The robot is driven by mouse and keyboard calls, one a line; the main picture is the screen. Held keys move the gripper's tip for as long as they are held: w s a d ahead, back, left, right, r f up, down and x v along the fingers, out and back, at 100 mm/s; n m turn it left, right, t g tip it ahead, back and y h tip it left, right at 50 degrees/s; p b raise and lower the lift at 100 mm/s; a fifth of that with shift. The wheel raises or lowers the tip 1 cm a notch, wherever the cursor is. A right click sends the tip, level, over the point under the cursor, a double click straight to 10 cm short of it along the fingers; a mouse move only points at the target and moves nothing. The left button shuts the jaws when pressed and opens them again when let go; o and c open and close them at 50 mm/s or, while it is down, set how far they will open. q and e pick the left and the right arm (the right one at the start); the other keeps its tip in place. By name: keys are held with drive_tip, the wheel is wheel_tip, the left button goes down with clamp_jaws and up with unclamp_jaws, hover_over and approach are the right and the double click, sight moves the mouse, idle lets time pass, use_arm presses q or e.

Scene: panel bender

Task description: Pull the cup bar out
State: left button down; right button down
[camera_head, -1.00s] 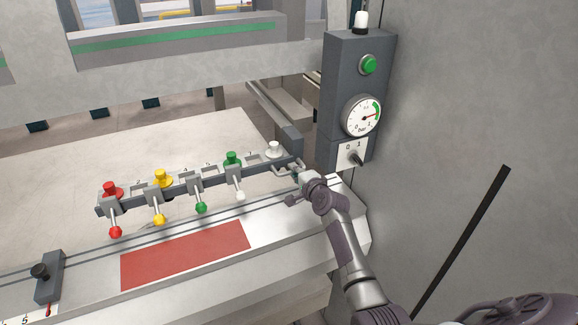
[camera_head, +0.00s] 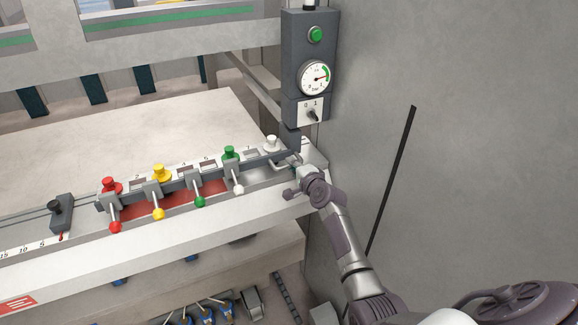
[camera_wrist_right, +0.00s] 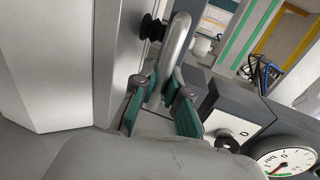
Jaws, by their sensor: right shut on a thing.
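The cup bar (camera_head: 190,181) is a dark rail with red, yellow, green and white knobs on top and short levers with coloured balls along its front. It lies over the red strip (camera_head: 207,188) near the front of the machine table. At its right end is a bent metal handle (camera_head: 280,164). My right gripper (camera_head: 295,178) is at this handle. In the right wrist view the handle (camera_wrist_right: 179,42) runs between the teal-padded fingers of my right gripper (camera_wrist_right: 163,104), which is shut on it. My left gripper is not in view.
The control box with green button and gauge (camera_head: 315,78) stands just behind the handle. A grey wall panel (camera_head: 460,150) rises to the right. A dark stop block (camera_head: 61,213) sits left of the bar. The pale sheet (camera_head: 120,135) behind is clear.

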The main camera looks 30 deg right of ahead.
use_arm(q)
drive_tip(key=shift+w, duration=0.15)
use_arm(e)
drive_tip(key=shift+r, duration=0.25)
drive_tip(key=c, duration=1.5)
unclamp_jaws()
drive_tip(key=shift+c, duration=0.2)
drive_tip(key=o, duration=0.4)
drive_tip(key=shift+s, duration=0.2)
drive_tip(key=shift+c, duration=0.2)
drive_tip(key=shift+f, duration=0.1)
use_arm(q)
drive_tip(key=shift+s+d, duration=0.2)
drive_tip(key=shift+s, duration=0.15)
use_arm(e)
drive_tip(key=v, duration=1.2)
drive_tip(key=shift+r, duration=0.2)
drive_tip(key=shift+a, duration=0.1)
